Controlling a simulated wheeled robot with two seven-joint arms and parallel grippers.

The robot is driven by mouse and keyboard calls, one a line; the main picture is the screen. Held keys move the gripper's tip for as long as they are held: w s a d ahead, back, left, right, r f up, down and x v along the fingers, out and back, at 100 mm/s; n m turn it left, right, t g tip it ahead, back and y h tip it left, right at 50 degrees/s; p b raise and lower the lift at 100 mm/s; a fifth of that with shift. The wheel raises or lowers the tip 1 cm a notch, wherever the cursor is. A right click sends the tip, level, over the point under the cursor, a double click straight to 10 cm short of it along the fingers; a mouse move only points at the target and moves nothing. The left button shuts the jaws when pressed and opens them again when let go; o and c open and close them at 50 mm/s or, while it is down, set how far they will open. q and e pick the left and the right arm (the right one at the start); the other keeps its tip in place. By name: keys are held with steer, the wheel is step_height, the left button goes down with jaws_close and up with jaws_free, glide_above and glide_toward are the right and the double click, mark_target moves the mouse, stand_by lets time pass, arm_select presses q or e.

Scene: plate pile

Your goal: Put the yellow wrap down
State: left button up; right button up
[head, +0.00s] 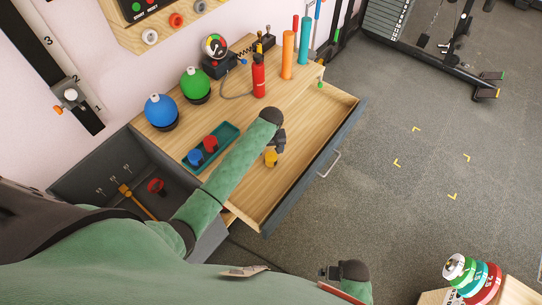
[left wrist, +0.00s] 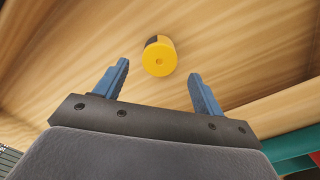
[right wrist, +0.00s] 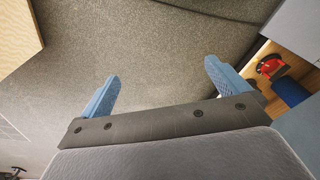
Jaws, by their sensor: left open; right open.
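The yellow wrap (head: 271,157) is a small roll lying in the open wooden drawer (head: 305,150). In the left wrist view the yellow wrap (left wrist: 160,57) lies on the wood grain, just beyond and between the fingertips, touching neither. My left gripper (head: 279,143) is over the drawer, close to the wrap, and its fingers (left wrist: 157,85) are open and empty. My right gripper (head: 325,272) is low in front, away from the drawer. In the right wrist view its fingers (right wrist: 160,80) are open and empty over the grey floor.
A teal tray (head: 226,133) with a red and a blue roll sits on the bench top. Blue (head: 161,111) and green (head: 195,84) balls, a red bottle (head: 259,76) and upright rollers (head: 288,55) stand behind. A stack of coloured plates (head: 472,278) is at lower right.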

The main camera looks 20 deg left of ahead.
mark_target(271, 156)
arm_select(q)
step_height(271, 156, up, 6)
steer(key=shift+f+b, duration=0.15)
steer(key=shift+b, duration=0.15)
arm_select(e)
steer(key=r, duration=0.3)
steer(key=shift+w+a+r, duration=0.2)
steer(key=shift+a+r, duration=0.05)
steer(key=shift+r, duration=0.15)
steer(key=shift+f, duration=0.1)
